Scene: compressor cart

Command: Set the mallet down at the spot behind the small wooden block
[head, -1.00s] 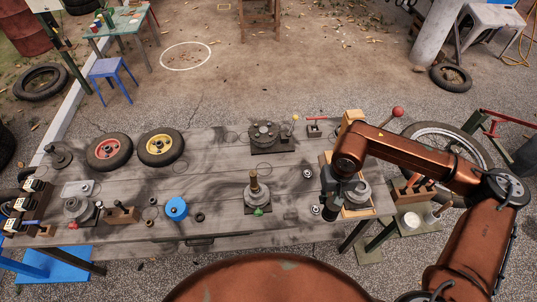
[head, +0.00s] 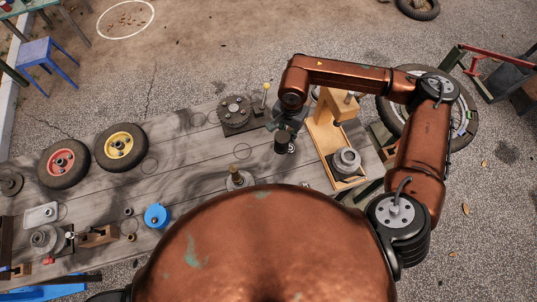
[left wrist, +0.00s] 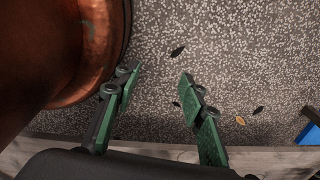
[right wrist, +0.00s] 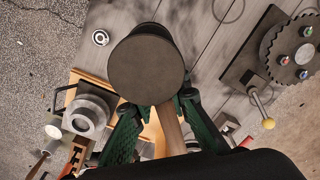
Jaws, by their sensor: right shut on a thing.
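My right gripper (right wrist: 160,110) is shut on the mallet, whose round dark head (right wrist: 147,64) and wooden handle (right wrist: 170,128) show in the right wrist view. In the head view the gripper (head: 289,124) holds the mallet head (head: 283,142) over the right part of the bench, left of the wooden tray; contact with the bench cannot be told. A small brown wooden block (head: 97,237) lies at the bench's left front; whether it is the task's block is unclear. My left gripper (left wrist: 160,85) is open and empty above the gravel, outside the head view.
The wooden tray (head: 352,183) carries a metal clamp and a wooden upright (head: 335,103). A toothed-disc fixture (head: 235,113) with a yellow-knobbed lever stands behind left. A brass-topped post (head: 239,180), a blue pot (head: 157,216) and two wheels (head: 120,147) occupy the bench. Faint rings (head: 198,119) mark bare wood.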

